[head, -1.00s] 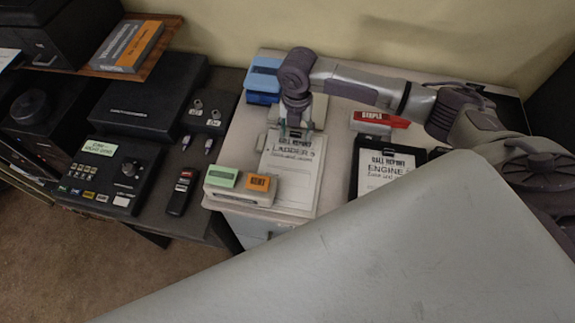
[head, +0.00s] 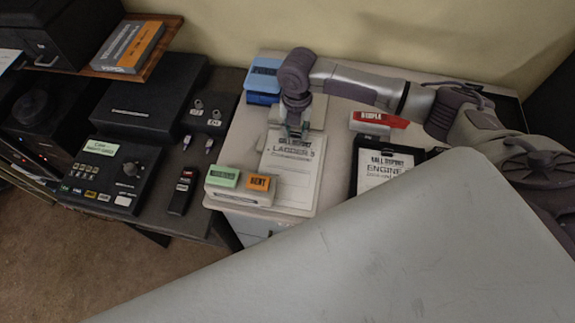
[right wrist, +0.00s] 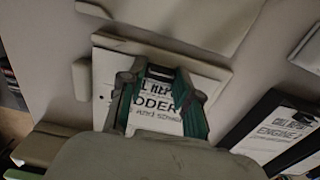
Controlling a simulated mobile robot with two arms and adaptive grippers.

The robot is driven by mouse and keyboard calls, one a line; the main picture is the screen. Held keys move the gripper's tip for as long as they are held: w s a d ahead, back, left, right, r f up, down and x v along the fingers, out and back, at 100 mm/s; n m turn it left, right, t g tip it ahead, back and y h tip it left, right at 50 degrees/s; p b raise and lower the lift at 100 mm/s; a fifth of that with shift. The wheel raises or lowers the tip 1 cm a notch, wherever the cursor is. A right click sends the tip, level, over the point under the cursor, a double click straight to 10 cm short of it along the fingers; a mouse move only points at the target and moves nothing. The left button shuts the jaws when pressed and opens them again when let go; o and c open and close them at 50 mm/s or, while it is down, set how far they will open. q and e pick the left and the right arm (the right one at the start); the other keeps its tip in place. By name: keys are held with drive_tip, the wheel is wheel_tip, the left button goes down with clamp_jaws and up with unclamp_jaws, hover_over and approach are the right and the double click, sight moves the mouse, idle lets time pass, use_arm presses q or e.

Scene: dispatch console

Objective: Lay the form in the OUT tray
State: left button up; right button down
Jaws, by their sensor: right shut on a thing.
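The white call report form marked LADDER 3 (head: 290,172) lies over a beige tray or board on the light desk top. My right gripper (head: 295,134) is at the form's top end, fingers pointing down. In the right wrist view its green-lined fingers (right wrist: 158,108) straddle the upper part of the form (right wrist: 155,122), and it is shut on it. A black tray or board (head: 354,178) to the right bears another form, marked ENGINE (head: 385,172). I cannot read an OUT label on either holder. My left gripper is not in view.
A red-topped stapler (head: 378,120) stands behind the black holder. A blue box (head: 263,80) is at the back left of the desk. A stamp rack with green and orange tops (head: 240,186) stands at the front left. A radio console (head: 108,172) is farther left.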

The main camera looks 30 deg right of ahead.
sight(324, 141)
drive_tip(key=shift+p, duration=0.4)
idle(0.6)
drive_tip(key=shift+d, duration=0.1)
drive_tip(key=shift+s+d+r, duration=0.1)
drive_tip(key=shift+s+d, duration=0.1)
drive_tip(key=shift+s+d+p, duration=0.65)
drive_tip(key=shift+s+d, duration=0.05)
drive_tip(key=shift+d, duration=0.25)
drive_tip(key=shift+s+d+p, duration=0.65)
drive_tip(key=shift+s+d, duration=0.05)
drive_tip(key=shift+d, duration=0.2)
drive_tip(key=shift+s+d+p, duration=0.65)
drive_tip(key=shift+s+d, duration=0.05)
drive_tip(key=shift+d, duration=0.25)
wheel_tip(324, 141, up, 5)
drive_tip(key=p, duration=0.5)
drive_tip(key=shift+r, duration=1.2)
